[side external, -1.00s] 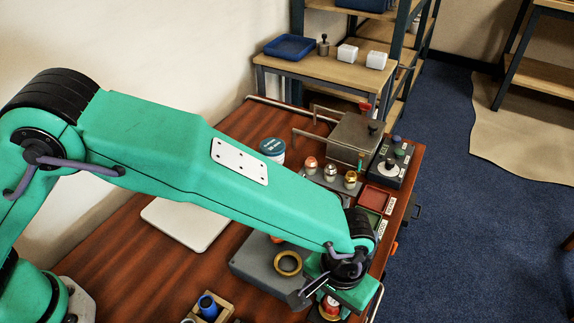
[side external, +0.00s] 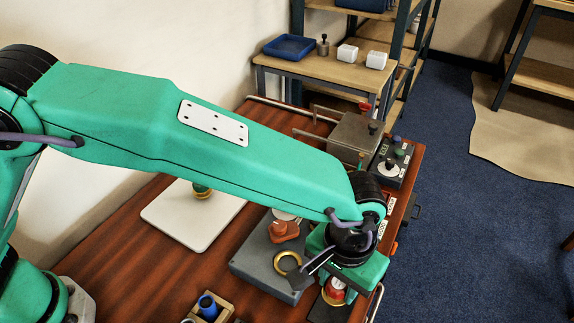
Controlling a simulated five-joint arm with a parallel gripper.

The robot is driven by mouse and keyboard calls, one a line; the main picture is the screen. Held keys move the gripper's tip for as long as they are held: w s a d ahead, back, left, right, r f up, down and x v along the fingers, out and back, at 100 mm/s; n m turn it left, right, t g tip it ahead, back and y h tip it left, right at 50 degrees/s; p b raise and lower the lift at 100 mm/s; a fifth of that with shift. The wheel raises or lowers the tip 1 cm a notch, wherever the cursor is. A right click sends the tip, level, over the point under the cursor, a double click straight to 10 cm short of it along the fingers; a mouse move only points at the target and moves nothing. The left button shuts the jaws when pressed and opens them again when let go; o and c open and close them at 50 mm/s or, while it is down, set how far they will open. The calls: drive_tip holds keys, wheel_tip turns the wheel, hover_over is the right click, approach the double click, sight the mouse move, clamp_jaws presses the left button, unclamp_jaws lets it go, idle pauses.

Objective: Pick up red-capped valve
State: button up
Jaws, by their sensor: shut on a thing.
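The red-capped valve (side external: 335,289) shows as a red and white top with a brass part below, just under my gripper (side external: 331,279). My gripper is shut on it at the front right of the table. The wrist hides much of the valve and most of the fingers. A dark pad (side external: 322,311) lies below the valve; the gap between them is hard to judge.
A grey block (side external: 252,262) to the left carries an orange-red fitting (side external: 284,230) and a brass ring (side external: 288,262). A wooden holder (side external: 222,310) with a blue piece (side external: 208,305) stands at the front. A brass-and-green part (side external: 202,191) sits on the white mat (side external: 172,218).

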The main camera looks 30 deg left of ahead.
sight(339, 283)
drive_tip(key=shift+r, duration=1.8)
